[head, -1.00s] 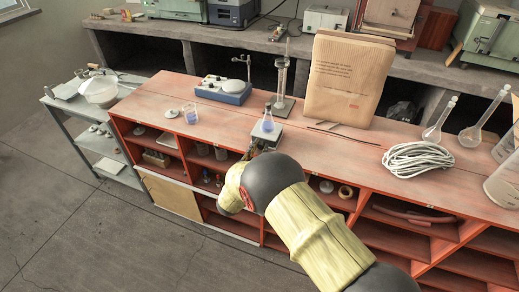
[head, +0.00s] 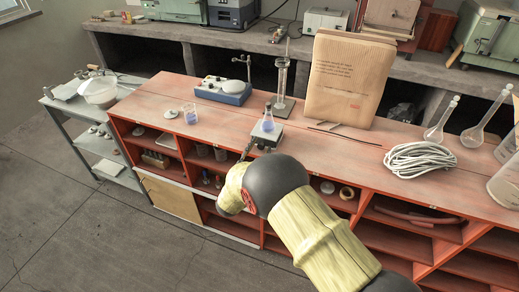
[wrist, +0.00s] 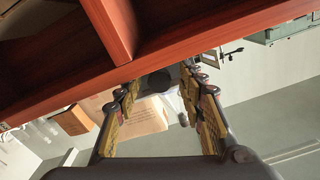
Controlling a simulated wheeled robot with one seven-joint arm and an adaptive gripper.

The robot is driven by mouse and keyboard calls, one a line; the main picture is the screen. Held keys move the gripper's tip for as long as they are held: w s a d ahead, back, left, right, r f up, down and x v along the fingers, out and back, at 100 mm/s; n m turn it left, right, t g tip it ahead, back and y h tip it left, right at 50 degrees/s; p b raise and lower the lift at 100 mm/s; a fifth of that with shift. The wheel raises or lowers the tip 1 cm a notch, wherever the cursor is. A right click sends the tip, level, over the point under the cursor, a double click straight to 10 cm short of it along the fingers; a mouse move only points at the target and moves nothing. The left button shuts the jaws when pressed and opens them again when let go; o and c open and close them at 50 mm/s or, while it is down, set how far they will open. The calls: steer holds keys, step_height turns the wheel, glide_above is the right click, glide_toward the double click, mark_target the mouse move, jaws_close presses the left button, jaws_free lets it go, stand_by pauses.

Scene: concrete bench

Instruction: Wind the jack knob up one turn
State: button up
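The lab jack (head: 269,136) stands near the front edge of the red bench, with a flask of blue liquid (head: 268,123) upright on it. My gripper (head: 248,150) is in front of the jack, partly hidden by my arm in the head view. In the wrist view, my gripper (wrist: 160,92) has its two yellow-padded fingers spread apart. A dark round knob (wrist: 156,83) shows between the fingertips, with a small gap on each side. The head view does not show the knob clearly.
A large paper bag (head: 347,78) stands behind right. A coiled cable (head: 418,160) lies farther right. The bench's red shelf edge (wrist: 200,42) runs close beside my gripper.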

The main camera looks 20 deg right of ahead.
steer(key=v, duration=1.2)
